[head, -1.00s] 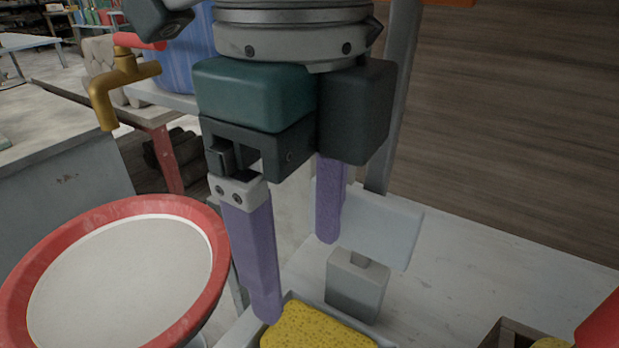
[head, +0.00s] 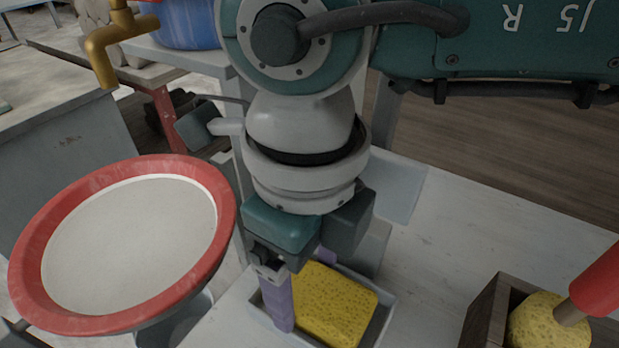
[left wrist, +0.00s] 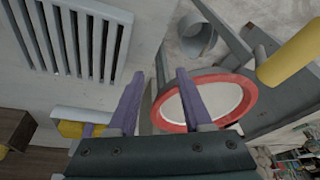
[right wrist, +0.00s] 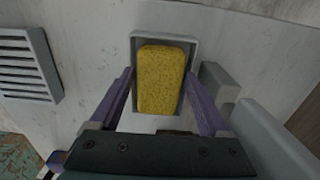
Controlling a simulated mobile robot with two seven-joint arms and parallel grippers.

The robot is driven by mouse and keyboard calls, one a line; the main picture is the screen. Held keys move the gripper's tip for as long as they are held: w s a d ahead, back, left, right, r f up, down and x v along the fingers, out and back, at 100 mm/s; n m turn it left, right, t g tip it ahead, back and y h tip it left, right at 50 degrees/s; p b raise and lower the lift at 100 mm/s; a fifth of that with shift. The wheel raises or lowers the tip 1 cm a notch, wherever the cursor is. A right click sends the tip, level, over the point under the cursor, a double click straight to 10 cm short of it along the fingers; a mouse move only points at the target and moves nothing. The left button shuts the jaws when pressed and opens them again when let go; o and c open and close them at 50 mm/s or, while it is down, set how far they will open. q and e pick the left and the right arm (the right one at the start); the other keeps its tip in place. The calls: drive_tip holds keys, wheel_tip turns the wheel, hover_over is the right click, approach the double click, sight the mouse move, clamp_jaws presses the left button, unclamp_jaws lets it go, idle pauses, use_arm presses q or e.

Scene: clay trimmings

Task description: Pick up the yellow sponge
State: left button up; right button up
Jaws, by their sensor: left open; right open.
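The yellow sponge (head: 334,304) lies in a shallow grey tray (head: 384,313) on the pale worktop, below my right gripper (head: 300,290) in the head view. In the right wrist view the sponge (right wrist: 161,80) sits in the tray (right wrist: 137,40), framed between the purple fingers of my right gripper (right wrist: 163,100), which is open and empty. Whether the fingertips reach down beside the sponge is hard to tell. In the left wrist view my left gripper (left wrist: 155,75) is open and empty, and a yellow edge of the sponge (left wrist: 72,129) shows at the left.
A red-rimmed basin (head: 30,285) stands left of the tray, with a brass tap (head: 105,45) behind. A grey block (right wrist: 220,85) stands close beside the tray. A wooden box (head: 484,318) with a round yellow sponge (head: 535,322) is at the right. Worktop between is clear.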

drive_tip(key=shift+c, duration=0.2)
drive_tip(key=c, duration=1.1)
